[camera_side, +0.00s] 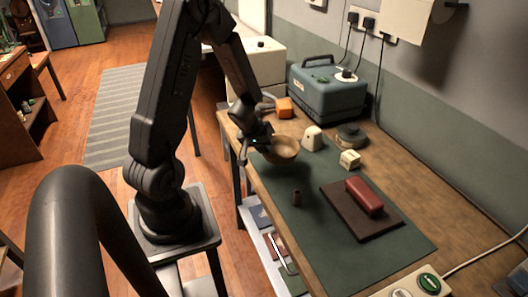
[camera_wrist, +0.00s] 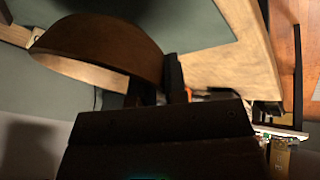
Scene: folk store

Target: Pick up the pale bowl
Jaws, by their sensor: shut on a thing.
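The pale bowl (camera_side: 283,150) is a tan, round bowl near the far left end of the green mat. My gripper (camera_side: 266,142) is shut on its left rim in the side view. The bowl looks roughly level and seems to hang above the mat, with a dark shadow below it. In the wrist view the bowl (camera_wrist: 105,45) looks brown and fills the upper left, with its wall at the gripper's dark fingers (camera_wrist: 172,78). The bowl's inside is mostly hidden there.
The green mat (camera_side: 335,250) lies on a wooden table. A red object (camera_side: 364,196) lies on a brown board. A blue-grey machine (camera_side: 326,88) stands behind.

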